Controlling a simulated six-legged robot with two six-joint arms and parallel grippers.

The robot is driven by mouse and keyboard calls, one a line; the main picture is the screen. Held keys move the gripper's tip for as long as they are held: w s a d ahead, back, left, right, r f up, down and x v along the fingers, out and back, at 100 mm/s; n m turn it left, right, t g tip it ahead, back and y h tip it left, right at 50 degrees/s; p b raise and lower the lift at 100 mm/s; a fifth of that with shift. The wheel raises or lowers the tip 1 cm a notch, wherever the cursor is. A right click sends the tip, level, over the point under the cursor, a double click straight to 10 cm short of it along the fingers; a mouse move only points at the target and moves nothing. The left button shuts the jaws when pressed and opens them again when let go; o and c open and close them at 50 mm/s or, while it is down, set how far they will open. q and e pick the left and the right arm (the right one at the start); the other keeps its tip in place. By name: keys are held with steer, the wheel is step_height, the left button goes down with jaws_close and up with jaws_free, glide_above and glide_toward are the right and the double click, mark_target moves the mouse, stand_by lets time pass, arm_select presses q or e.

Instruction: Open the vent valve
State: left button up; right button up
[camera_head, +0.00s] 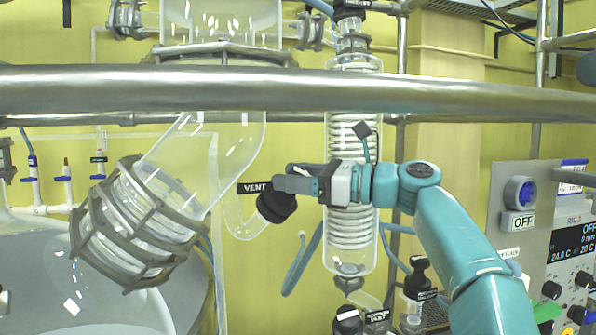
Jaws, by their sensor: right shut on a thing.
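The vent valve is a black round knob (275,207) on a bent clear glass tube, in the middle of the head view. A black label reading "VENT" (252,188) sits just to its upper left. My right gripper (290,186) comes in from the right on a teal arm. It is shut on the vent valve knob, and its fingers cover the knob's upper side. How far the knob is turned cannot be told. My left gripper is not in view.
A thick metal rail (300,90) crosses the view above the gripper. A glass coil condenser (350,237) stands behind my right gripper. A clamped glass joint (137,225) is at left. More black knobs (348,321) are below, and a control panel (540,215) is at right.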

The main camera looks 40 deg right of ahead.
steer(key=shift+w+f+n+g+y, duration=0.1)
steer(key=shift+n+g+y, duration=0.45)
steer(key=shift+n, duration=0.35)
steer(key=shift+a+f+n, duration=0.1)
steer(key=shift+f+n, duration=0.05)
steer(key=shift+n, duration=0.15)
steer(key=o, duration=1)
steer(key=shift+c, duration=0.2)
steer(key=shift+w+a, duration=0.2)
steer(key=shift+w, duration=0.2)
steer(key=v, duration=0.7)
steer(key=shift+d, duration=0.15)
